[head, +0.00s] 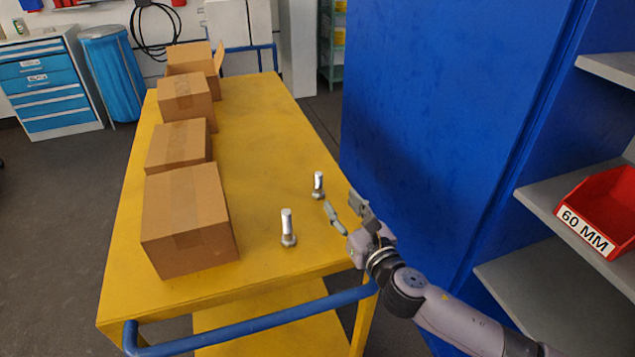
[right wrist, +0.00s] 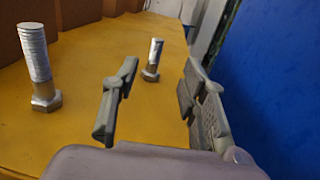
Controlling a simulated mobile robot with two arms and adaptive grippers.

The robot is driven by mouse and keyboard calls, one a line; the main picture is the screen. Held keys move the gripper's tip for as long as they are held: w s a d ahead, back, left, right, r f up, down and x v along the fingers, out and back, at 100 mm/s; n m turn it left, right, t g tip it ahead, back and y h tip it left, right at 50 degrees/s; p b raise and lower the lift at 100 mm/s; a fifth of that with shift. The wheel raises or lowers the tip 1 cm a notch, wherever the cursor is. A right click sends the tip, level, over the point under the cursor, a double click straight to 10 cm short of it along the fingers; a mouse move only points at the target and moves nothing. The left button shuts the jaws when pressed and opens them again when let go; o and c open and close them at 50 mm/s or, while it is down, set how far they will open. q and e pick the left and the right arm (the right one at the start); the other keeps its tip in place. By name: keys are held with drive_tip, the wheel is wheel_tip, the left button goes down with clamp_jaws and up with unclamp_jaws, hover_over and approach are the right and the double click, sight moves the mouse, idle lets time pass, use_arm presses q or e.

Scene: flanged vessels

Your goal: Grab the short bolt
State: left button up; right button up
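Two silver bolts stand upright, heads down, on the yellow table (head: 262,130). The shorter bolt (head: 318,185) is farther back, near the table's right edge; in the right wrist view it (right wrist: 153,60) shows beyond and between my fingers. The longer bolt (head: 288,228) is nearer the front; in the right wrist view it (right wrist: 41,68) stands left of my fingers. My right gripper (head: 344,208) is open and empty, close to the short bolt's right and front side, apart from it. My left gripper is not in view.
Several cardboard boxes (head: 188,215) line the table's left side. A tall blue cabinet (head: 430,120) stands close to the right. Grey shelves with a red bin (head: 605,205) marked 60 MM are at far right. The table's middle is clear.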

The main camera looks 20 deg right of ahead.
sight(320, 177)
drive_tip(key=w, duration=0.4)
drive_tip(key=shift+a+r+p, duration=0.1)
drive_tip(key=shift+a+p, duration=0.2)
drive_tip(key=w, duration=0.2)
drive_tip(key=shift+w+a, duration=0.15)
drive_tip(key=shift+w, duration=0.2)
drive_tip(key=shift+w+a+p, duration=0.15)
drive_tip(key=shift+w+p, duration=0.25)
drive_tip(key=shift+w, duration=0.4)
drive_tip(key=w, duration=0.3)
drive_tip(key=shift+w+a, duration=0.3)
drive_tip(key=shift+a, duration=0.05)
drive_tip(key=shift+w, duration=0.25)
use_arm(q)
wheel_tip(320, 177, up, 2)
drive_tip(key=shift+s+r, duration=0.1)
use_arm(e)
clamp_jaws()
